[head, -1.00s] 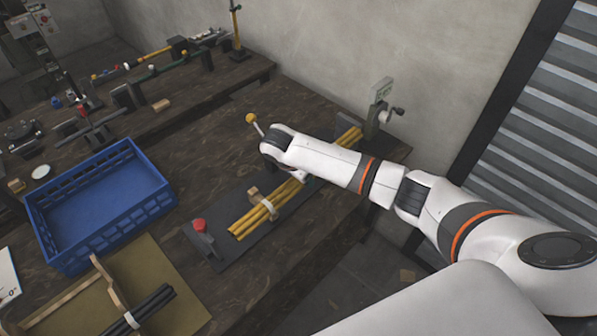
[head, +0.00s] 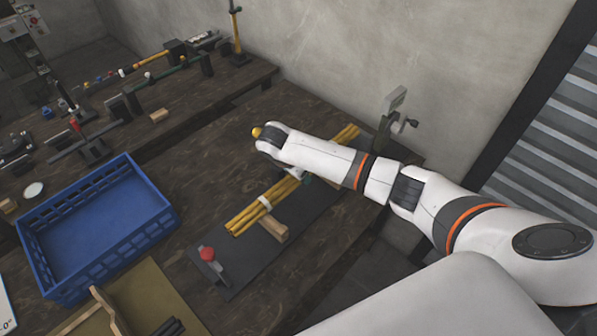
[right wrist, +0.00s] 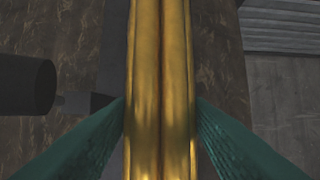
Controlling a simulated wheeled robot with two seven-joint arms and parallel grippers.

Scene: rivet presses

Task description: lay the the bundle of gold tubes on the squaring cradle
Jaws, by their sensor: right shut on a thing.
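The bundle of gold tubes (head: 252,215), with a white band around it, slants from lower left to upper right in the head view. My right gripper is shut on it, mostly hidden under my arm in that view. In the right wrist view, teal fingers (right wrist: 162,120) flank the gold tubes (right wrist: 160,70). The bundle appears raised above a dark base plate (head: 255,262) with a wooden block (head: 272,231) and a red knob (head: 207,254). I cannot tell whether this plate or the olive board with wooden rest (head: 108,308) is the squaring cradle. My left gripper is out of view.
A blue crate (head: 100,215) stands left of the plate. A crank device (head: 393,115) stands at the bench's far right end near the wall. Dark tubes (head: 168,327) lie at the bottom edge. A yellow ball (head: 256,132) shows beside my right wrist.

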